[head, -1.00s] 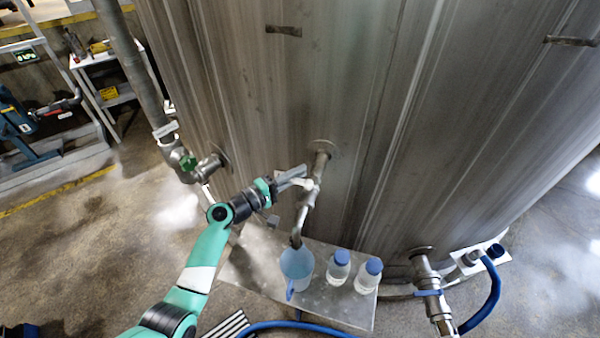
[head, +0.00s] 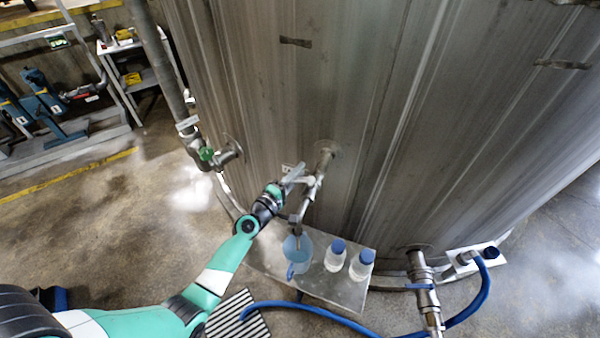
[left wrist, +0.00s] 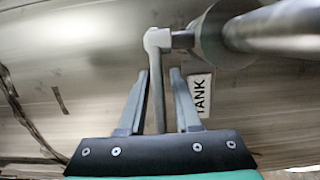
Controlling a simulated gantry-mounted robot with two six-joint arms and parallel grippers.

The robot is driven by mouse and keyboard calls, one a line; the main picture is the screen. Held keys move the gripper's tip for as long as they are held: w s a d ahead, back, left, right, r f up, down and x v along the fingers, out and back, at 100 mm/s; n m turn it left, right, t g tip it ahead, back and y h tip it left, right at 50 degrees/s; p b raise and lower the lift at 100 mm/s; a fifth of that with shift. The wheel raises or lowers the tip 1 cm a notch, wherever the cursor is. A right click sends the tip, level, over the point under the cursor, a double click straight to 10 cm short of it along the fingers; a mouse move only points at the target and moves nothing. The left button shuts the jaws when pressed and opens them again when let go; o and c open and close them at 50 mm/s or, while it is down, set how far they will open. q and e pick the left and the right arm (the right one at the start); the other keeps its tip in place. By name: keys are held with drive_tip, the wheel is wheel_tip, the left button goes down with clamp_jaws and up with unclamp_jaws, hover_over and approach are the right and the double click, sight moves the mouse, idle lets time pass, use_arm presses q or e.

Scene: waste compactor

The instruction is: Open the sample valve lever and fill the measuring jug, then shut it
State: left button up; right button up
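The sample valve (head: 309,186) sticks out of the steel tank's side, with its spout (head: 297,232) pointing down. The pale blue measuring jug (head: 298,252) stands upright on a metal shelf under the spout. Whether it holds liquid is hard to tell. My left gripper (head: 291,176) is at the valve. In the left wrist view the grey valve lever (left wrist: 158,92) runs between the two fingers of this gripper (left wrist: 160,78). The fingers are apart, with visible gaps beside the lever. My right gripper is not in view.
Two blue-capped bottles (head: 336,256) (head: 361,266) stand right of the jug on the metal shelf (head: 330,289). A blue hose (head: 345,322) runs on the floor below. A pipe with a green valve (head: 207,153) stands left of my gripper. The tank wall (head: 400,150) is close behind.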

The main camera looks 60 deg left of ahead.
use_arm(q)
drive_tip(key=shift+o, duration=0.5)
drive_tip(key=v, duration=1.1)
drive_tip(key=shift+s, duration=0.3)
drive_tip(key=shift+d, duration=0.1)
